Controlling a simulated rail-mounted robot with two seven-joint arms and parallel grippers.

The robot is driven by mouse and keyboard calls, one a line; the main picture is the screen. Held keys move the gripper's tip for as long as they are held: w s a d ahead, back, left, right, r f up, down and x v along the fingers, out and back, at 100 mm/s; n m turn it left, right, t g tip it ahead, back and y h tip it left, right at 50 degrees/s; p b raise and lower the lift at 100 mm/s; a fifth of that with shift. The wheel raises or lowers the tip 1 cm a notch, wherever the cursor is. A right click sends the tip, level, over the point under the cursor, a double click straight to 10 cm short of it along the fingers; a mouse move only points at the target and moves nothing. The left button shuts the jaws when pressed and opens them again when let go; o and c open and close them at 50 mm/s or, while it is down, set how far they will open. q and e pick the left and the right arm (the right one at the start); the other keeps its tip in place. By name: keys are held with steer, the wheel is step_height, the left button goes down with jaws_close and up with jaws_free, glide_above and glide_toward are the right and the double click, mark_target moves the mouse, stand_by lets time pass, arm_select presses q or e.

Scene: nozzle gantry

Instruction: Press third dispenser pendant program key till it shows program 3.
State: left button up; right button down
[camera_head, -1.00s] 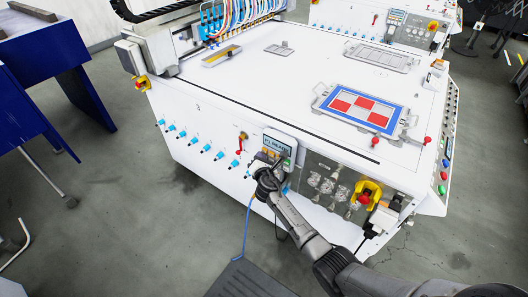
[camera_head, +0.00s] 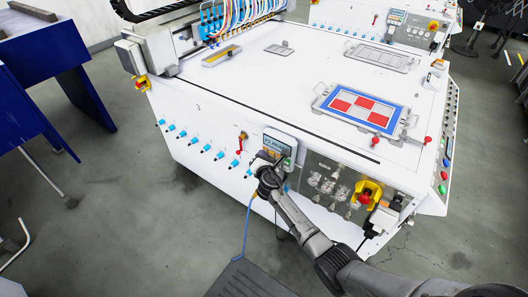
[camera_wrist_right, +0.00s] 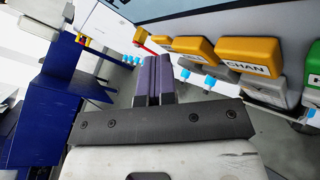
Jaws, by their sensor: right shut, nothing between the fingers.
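The dispenser pendant (camera_head: 281,141) hangs on the front face of the white machine, with a lit blue display whose text is too small to read surely. My right gripper (camera_head: 270,162) is at the lower part of the pendant and hides some of its keys. In the right wrist view, its dark fingers (camera_wrist_right: 158,80) are together and empty. They point toward the pendant's row of keys, left of a yellow key marked CHAN (camera_wrist_right: 248,58) and below another yellow key (camera_wrist_right: 192,46). I cannot tell whether the fingertips touch a key. My left gripper is out of view.
The white gantry machine (camera_head: 240,95) carries a framed red, white and blue plate (camera_head: 361,107). A yellow-collared red emergency stop (camera_head: 366,195) sits right of the pendant. Blue-tipped fittings (camera_head: 207,147) line the front to its left. A blue cable (camera_head: 245,225) hangs below.

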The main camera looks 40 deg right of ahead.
steer(key=shift+a, duration=0.1)
steer(key=shift+s+a, duration=0.25)
steer(key=shift+a, duration=0.55)
steer(key=shift+a, duration=0.1)
steer(key=a, duration=0.2)
steer(key=s+a+p, duration=0.1)
steer(key=a, duration=0.1)
steer(key=shift+a, duration=0.35)
stand_by(0.5)
stand_by(0.8)
